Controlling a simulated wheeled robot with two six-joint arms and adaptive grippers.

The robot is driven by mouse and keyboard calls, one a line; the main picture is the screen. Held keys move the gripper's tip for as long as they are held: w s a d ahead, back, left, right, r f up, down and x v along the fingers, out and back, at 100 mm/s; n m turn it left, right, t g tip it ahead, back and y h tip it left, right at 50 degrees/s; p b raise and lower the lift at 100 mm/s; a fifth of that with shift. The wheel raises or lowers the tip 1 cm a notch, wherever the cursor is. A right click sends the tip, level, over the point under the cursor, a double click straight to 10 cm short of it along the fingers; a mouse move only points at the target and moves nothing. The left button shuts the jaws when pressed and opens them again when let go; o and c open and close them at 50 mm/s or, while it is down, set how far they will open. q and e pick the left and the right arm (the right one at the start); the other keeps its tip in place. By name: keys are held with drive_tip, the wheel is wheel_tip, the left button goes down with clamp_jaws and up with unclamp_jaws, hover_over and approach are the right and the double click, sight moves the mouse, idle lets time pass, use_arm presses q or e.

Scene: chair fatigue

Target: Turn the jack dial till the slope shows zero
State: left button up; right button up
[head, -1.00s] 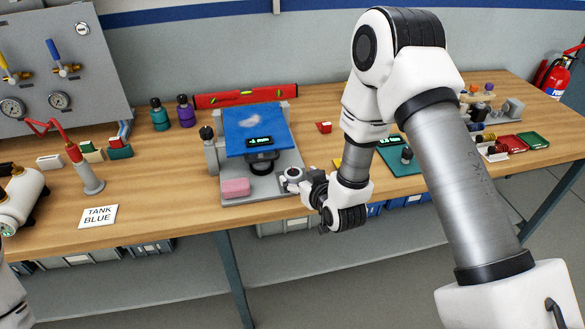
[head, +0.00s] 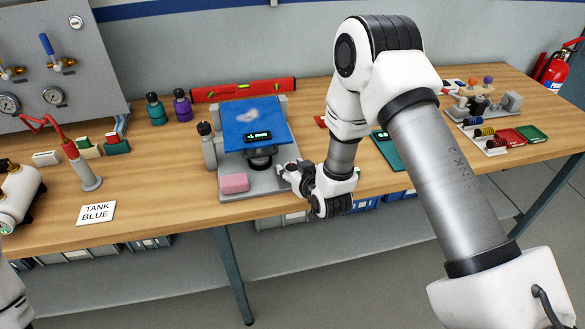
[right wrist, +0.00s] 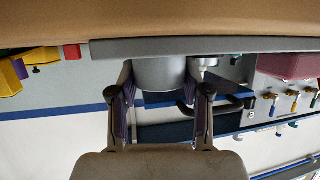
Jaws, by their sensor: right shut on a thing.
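The jack stands mid-bench, with a blue top plate (head: 245,116) and a grey base plate (head: 262,184). A small black slope readout (head: 257,136) with green digits lies on the blue plate; its value is too small to read. My right gripper (head: 289,172) is low at the base's right side and hides the dial in the head view. In the right wrist view, which is upside down, a grey cylinder (right wrist: 160,74), apparently the jack dial, sits between the fingers of my right gripper (right wrist: 163,82), which is shut on it. My left gripper is out of view.
A pink block (head: 234,183) lies on the base's front. A grey post with a dark knob (head: 206,141) stands at its left. A red level (head: 243,89) lies behind. A teal board (head: 390,154) is right of my wrist.

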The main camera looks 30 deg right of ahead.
drive_tip(key=shift+a+f+m+h, duration=0.1)
drive_tip(key=shift+m+h, duration=0.2)
drive_tip(key=shift+h, duration=0.1)
drive_tip(key=shift+m+h+b, duration=0.4)
drive_tip(key=shift+m+h, duration=0.1)
drive_tip(key=shift+h, duration=0.1)
drive_tip(key=m+g+h, duration=0.1)
drive_tip(key=m+h, duration=0.1)
drive_tip(key=shift+w+h, duration=0.1)
drive_tip(key=shift+h, duration=0.2)
drive_tip(key=m+g+h, duration=0.1)
drive_tip(key=m+h, duration=0.1)
drive_tip(key=shift+m+h, duration=0.3)
drive_tip(key=shift+m, duration=0.1)
drive_tip(key=shift+m+g+h, duration=1.1)
drive_tip(key=shift+m, duration=0.1)
